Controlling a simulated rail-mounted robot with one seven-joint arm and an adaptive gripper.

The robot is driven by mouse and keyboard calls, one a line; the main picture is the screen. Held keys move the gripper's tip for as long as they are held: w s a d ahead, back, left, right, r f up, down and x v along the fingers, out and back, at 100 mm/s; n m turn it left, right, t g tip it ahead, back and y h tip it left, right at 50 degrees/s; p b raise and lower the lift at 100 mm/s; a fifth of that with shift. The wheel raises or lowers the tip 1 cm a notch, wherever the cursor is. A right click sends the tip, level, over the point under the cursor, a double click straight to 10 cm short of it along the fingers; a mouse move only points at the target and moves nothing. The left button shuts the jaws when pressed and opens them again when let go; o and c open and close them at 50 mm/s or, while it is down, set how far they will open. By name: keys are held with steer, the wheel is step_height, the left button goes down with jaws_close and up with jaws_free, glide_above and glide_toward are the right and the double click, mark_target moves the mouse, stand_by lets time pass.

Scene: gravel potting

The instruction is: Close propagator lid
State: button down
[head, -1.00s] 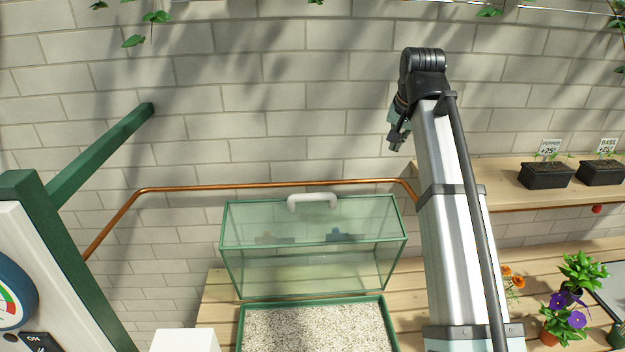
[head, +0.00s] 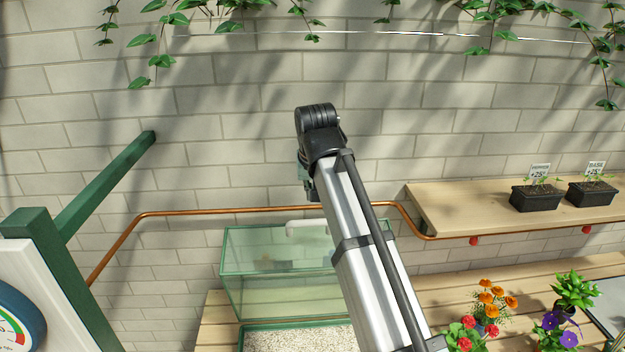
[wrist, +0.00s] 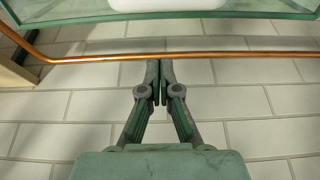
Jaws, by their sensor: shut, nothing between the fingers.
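The propagator lid (head: 245,262), clear panes in a green frame, stands tipped up behind the gravel-filled propagator base (head: 300,328). Its white handle (head: 305,228) is on the upper edge, partly hidden by my arm. In the head view my gripper (head: 309,187) is mostly hidden behind my arm, high near the wall above the handle. In the wrist view my gripper (wrist: 157,75) has its fingertips together with nothing between them. The lid edge (wrist: 65,14) and the white handle (wrist: 168,4) show beyond the fingertips, apart from them.
A copper pipe (head: 240,209) runs along the brick wall behind the lid. A wooden shelf (head: 455,208) with black seedling pots (head: 537,197) is on the right. Flowers (head: 487,305) stand on the bench at the lower right. A green post (head: 60,270) stands at the left.

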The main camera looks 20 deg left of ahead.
mark_target(313, 231)
steer(key=f+p, duration=0.1)
steer(key=s+f+p, duration=0.1)
steer(key=f, duration=0.1)
steer(key=f+p, duration=0.1)
steer(key=shift+s+d+f+p, duration=0.2)
steer(key=shift+s+d+p, duration=0.1)
steer(key=shift+s+d, duration=0.1)
steer(key=shift+s+f, duration=0.1)
steer(key=shift+f, duration=0.05)
steer(key=shift+s, duration=0.1)
